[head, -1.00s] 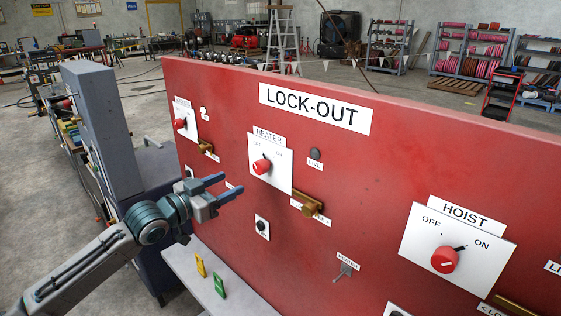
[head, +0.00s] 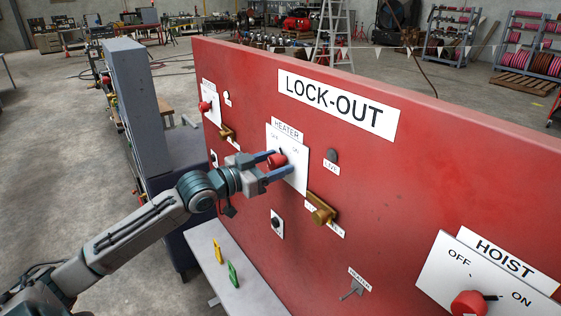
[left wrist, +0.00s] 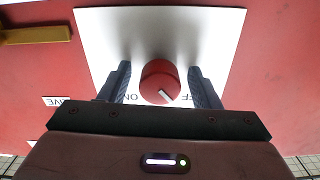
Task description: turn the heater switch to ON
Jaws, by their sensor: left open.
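The heater switch is a red knob (head: 277,160) on a white plate (head: 297,178) marked OFF and ON, on the red lock-out board. My left gripper (head: 279,165) is open, with one finger on either side of the knob. In the left wrist view the knob (left wrist: 159,80) sits between the two fingers (left wrist: 160,88), with a visible gap on each side. That view is upside down; the knob's pale pointer leans toward the OFF lettering, which is partly hidden by the gripper. My right gripper is in neither view.
A brass latch (head: 321,209) sticks out right of and below the heater plate. A dark lamp (head: 331,155) is above the LIVE label. A hoist knob (head: 468,303) is at lower right. A shelf (head: 222,262) below holds yellow and green tags (head: 233,274).

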